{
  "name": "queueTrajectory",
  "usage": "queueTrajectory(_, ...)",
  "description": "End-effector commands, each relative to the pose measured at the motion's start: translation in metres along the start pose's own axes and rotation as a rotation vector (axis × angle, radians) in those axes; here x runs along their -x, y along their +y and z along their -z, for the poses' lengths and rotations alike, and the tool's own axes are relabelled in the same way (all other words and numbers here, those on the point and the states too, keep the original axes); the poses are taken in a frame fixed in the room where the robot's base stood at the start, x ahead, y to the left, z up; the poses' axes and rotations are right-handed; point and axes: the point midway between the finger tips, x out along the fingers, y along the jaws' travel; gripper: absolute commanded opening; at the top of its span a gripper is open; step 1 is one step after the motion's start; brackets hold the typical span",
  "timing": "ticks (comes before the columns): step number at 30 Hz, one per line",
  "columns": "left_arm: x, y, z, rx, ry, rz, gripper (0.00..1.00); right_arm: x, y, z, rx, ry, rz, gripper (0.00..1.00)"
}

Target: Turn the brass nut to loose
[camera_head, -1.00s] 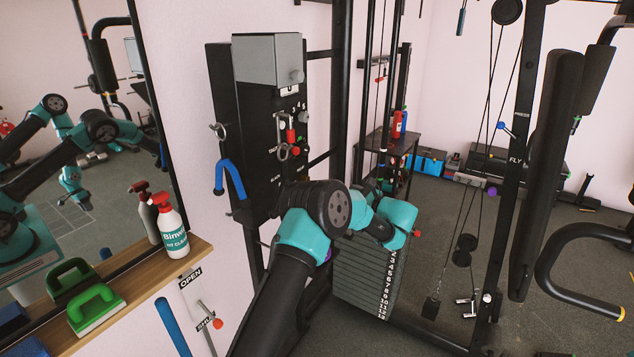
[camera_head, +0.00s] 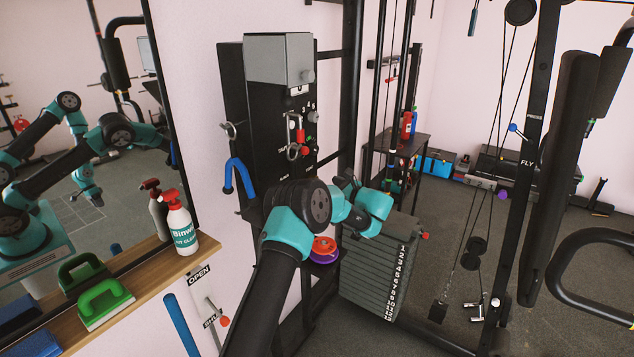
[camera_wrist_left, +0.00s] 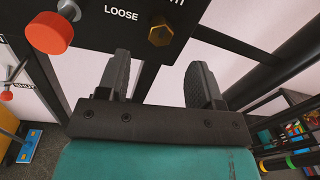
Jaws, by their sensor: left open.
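The brass nut (camera_wrist_left: 161,33) is a hexagonal fitting on a black panel in the left wrist view, to the right of the printed word LOOSE (camera_wrist_left: 121,14). My left gripper (camera_wrist_left: 157,65) is open and empty, with its two dark fingers apart below the nut. The nut appears between the lines of the fingers but nothing touches it. I cannot make out the nut there. My right gripper is not directly in view.
A red knob (camera_wrist_left: 48,33) stands out from the panel left of the nut. Blue hooked tubing (camera_head: 240,178) hangs beside the panel. A numbered weight stack (camera_head: 380,275) stands to the right. A shelf (camera_head: 140,265) with a spray bottle (camera_head: 180,226) lies left, under a mirror.

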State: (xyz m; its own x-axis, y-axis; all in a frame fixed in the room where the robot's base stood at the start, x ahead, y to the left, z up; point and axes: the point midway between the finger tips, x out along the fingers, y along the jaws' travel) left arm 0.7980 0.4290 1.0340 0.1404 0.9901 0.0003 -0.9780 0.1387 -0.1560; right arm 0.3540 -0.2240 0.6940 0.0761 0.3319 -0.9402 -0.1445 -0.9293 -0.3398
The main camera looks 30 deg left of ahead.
Motion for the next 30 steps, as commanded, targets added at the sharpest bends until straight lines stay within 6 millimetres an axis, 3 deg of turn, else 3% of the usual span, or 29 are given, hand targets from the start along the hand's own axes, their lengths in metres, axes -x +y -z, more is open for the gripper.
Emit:
queueTrajectory(6,-0.038,0.001,0.000,0.000,-0.001,-0.002,0.60,0.000,0.000,0.000,0.000,0.000,0.000,0.43)
queueTrajectory(12,-0.061,0.000,0.001,0.000,0.000,-0.001,0.60,0.000,0.000,0.000,0.000,0.000,0.000,0.43)
queueTrajectory(24,-0.068,0.000,0.000,0.000,0.000,0.000,0.60,0.000,0.000,0.000,0.000,0.000,0.000,0.43)
queueTrajectory(30,-0.068,0.000,0.000,0.000,0.000,0.000,0.41,0.000,0.000,0.000,0.000,0.000,0.000,0.43)
